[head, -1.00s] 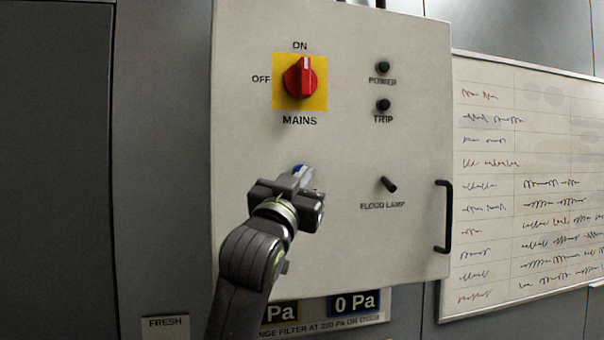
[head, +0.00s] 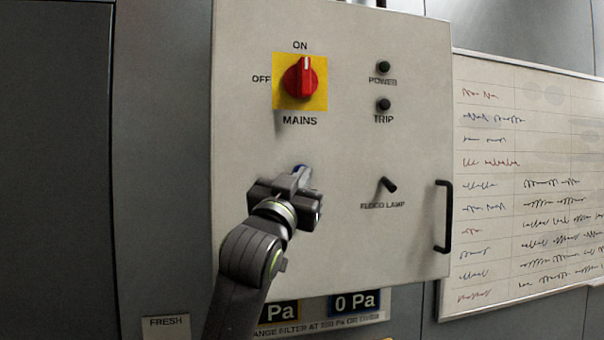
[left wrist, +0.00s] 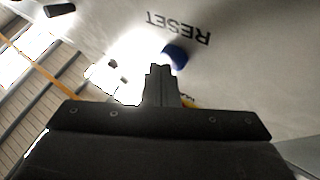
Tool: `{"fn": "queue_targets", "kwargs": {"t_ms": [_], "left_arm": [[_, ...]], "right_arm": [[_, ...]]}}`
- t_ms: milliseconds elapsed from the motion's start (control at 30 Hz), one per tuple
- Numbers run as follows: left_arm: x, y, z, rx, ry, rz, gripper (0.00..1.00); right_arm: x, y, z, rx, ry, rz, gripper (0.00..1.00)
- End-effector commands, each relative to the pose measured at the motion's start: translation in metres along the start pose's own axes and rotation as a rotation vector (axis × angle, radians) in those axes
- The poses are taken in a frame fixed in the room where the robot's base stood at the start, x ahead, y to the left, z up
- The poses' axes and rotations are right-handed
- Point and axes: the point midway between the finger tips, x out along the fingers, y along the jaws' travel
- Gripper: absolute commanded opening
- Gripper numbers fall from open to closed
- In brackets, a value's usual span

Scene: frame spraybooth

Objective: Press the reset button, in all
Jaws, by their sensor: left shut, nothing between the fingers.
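The blue reset button (left wrist: 177,55) shows in the left wrist view beside the upside-down word RESET, just past my fingertips. In the head view only a small blue edge of it (head: 301,168) shows above my gripper, and the rest is hidden. My left gripper (head: 299,177) is shut and empty, its fingers pointing at the button. In the left wrist view the closed fingertips (left wrist: 160,70) overlap the button's lower left edge; I cannot tell whether they touch it. My right gripper is not in view.
The grey control panel (head: 235,140) carries a red MAINS knob (head: 300,78) turned to ON, dark POWER (head: 384,67) and TRIP (head: 383,104) lamps, and a FLOOD LAMP toggle (head: 388,185). A black handle (head: 446,215) stands out at its right edge. A whiteboard (head: 530,180) hangs further right.

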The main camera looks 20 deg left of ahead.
Motion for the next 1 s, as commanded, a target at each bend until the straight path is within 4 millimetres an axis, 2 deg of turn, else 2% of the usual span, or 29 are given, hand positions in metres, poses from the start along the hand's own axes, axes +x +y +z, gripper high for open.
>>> {"fn": "queue_targets", "kwargs": {"t_ms": [700, 1000], "left_arm": [[0.0044, -0.0033, 0.0035, 0.001, -0.001, -0.001, 0.0], [-0.0018, 0.0013, -0.0004, 0.001, -0.001, 0.0, 0.0]], "right_arm": [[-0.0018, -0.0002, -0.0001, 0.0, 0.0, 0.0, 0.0], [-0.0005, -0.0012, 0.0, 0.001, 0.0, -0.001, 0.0]]}}
